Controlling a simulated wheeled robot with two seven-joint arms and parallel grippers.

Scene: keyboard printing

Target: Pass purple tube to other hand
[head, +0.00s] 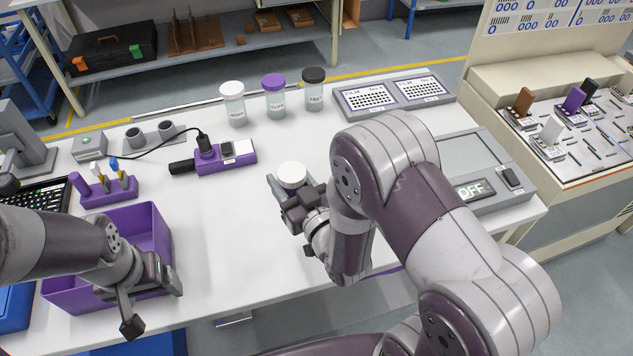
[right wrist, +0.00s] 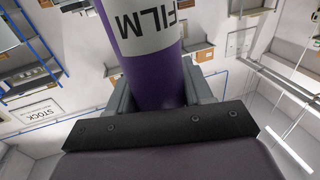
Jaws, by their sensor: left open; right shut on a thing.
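The purple tube (right wrist: 155,75) is upright between the fingers of my right gripper (right wrist: 160,98). It has a purple body and a white label reading FILM. In the head view, only a round white top (head: 292,174) shows at my right gripper (head: 293,188), which is shut on it above the middle of the white table. The lower body is hidden there by the gripper and arm. My left gripper (head: 152,303) is open and empty at the front right of the purple bin (head: 148,232), well apart from the tube.
Three clear jars with a white lid (head: 232,88), purple lid (head: 274,81) and black lid (head: 314,74) stand at the back. A purple device (head: 238,154) with a cable lies left of the tube. A grey OFF box (head: 505,196) stands right. The table between my grippers is mostly clear.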

